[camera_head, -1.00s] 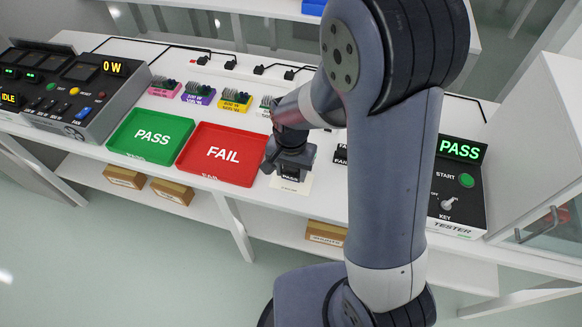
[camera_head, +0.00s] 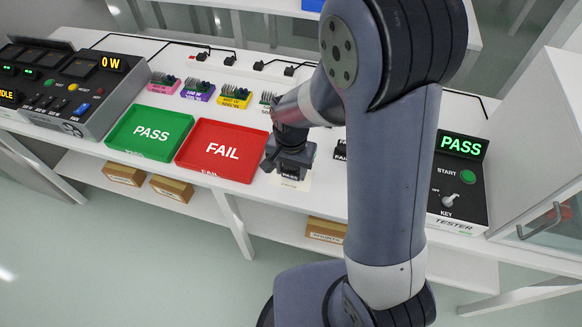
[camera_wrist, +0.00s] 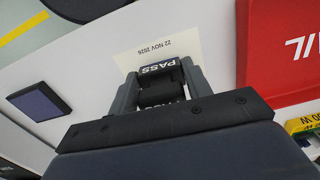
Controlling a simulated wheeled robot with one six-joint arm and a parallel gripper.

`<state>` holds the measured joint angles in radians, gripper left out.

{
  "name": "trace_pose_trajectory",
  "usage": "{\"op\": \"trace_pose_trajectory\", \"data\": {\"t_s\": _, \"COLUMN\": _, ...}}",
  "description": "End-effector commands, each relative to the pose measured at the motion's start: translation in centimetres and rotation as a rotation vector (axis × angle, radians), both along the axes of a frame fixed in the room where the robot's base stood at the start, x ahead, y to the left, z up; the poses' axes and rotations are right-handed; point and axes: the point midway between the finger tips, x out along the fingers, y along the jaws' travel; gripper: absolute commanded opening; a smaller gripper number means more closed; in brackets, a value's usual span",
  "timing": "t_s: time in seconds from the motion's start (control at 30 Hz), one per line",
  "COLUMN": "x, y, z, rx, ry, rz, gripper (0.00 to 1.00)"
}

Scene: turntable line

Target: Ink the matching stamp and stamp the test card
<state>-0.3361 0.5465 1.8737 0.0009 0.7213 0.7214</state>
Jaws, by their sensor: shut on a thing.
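My gripper (camera_head: 289,170) is shut on a dark stamp (camera_wrist: 160,68) whose label reads PASS. The stamp is upright over the white test card (camera_wrist: 180,44), which bears the date 22 NOV 2026; the card also shows beneath the gripper in the head view (camera_head: 288,186). The stamp hides part of the card, and I cannot tell whether its face touches it. The ink pad (camera_wrist: 38,103), dark blue in a black case, lies left of the gripper in the wrist view. The tester (camera_head: 458,185) shows PASS in green. Another black-labelled item (camera_head: 340,150) is partly hidden behind my arm.
The red FAIL tray (camera_head: 190,161) is close left of the gripper, with the green PASS tray (camera_head: 120,149) beyond it. Several coloured blocks (camera_head: 234,102) stand behind the trays. A control console (camera_head: 100,105) is at far left, a white cabinet (camera_head: 540,130) at right.

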Motion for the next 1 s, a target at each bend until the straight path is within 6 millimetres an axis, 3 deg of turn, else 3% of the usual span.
{"op": "trace_pose_trajectory", "data": {"t_s": 1.0, "x": -0.01, "y": 0.00, "z": -0.91, "rx": 0.000, "ry": 0.000, "rz": 0.000, "gripper": 0.32}}
